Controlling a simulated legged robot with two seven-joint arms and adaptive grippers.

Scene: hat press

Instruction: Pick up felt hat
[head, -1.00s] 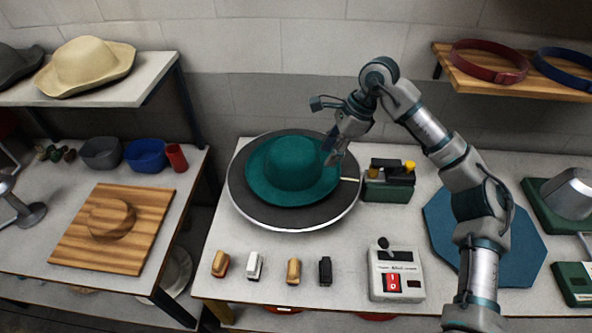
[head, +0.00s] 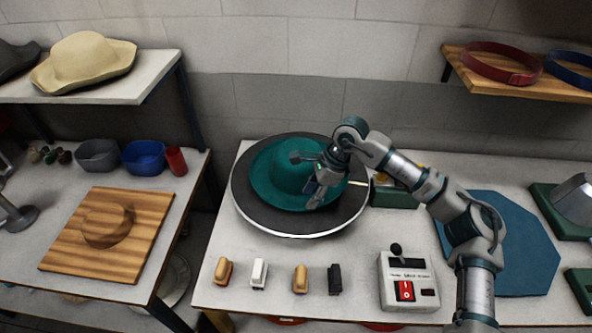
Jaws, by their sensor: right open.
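A teal felt hat (head: 273,175) with a round crown and wide brim lies on a dark round plate (head: 274,222) with a bright metal rim, on the middle table. My right gripper (head: 314,196) is over the right side of the hat, at the crown and brim. It is open, and whether it touches the felt I cannot tell. My right arm hides part of the crown and the right brim. My left gripper is not in view.
A control box (head: 408,280) with a red switch and several small brushes (head: 300,279) stand along the front. A green device (head: 397,194) is partly behind my arm. A blue octagonal mat (head: 520,255) lies at right. A wooden hat block (head: 107,226) is on the left table.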

